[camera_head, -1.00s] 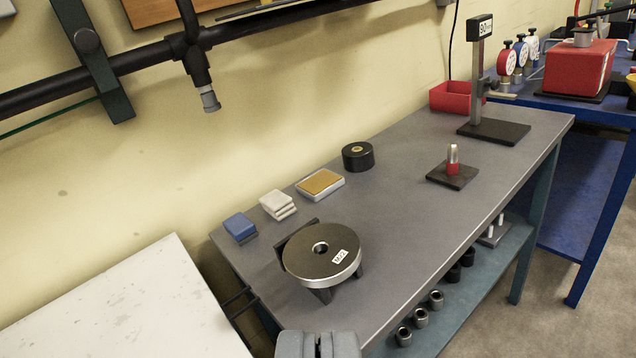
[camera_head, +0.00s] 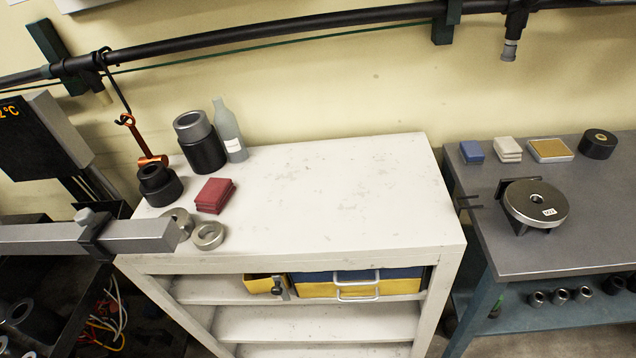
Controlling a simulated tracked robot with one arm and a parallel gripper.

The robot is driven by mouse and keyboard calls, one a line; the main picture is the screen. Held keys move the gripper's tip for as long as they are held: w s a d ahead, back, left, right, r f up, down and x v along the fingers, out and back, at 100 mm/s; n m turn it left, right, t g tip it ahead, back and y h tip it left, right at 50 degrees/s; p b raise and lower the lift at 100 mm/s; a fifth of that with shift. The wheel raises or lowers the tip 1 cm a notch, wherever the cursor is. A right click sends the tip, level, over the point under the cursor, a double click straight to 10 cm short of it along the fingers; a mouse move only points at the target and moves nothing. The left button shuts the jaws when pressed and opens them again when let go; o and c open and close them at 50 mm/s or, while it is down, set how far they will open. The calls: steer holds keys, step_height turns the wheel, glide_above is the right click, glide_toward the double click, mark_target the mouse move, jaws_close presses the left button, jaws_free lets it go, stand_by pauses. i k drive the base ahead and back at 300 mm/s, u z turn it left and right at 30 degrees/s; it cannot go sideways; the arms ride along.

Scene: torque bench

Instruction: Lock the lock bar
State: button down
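I cannot tell for certain which part is the lock bar. A long grey bar (camera_head: 45,238) reaches in from the left edge, carrying a black collar (camera_head: 97,236) with a grey knob (camera_head: 85,216) on top. Its end is in front of the white cabinet's left side. A small grey lever (camera_head: 281,289) also shows at the yellow bin (camera_head: 258,284) under the cabinet top. My gripper is outside the frame.
The white cabinet top (camera_head: 330,200) is mostly bare; black cylinders (camera_head: 206,155), a grey bottle (camera_head: 230,130), red blocks (camera_head: 214,194) and metal rings (camera_head: 208,236) stand at its left. A grey bench (camera_head: 590,225) with a round plate (camera_head: 536,202) is at the right. A wall rail (camera_head: 270,33) runs above.

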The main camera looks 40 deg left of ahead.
mark_target(280, 289)
steer(key=u, duration=1.1)
steer(key=k, duration=0.85)
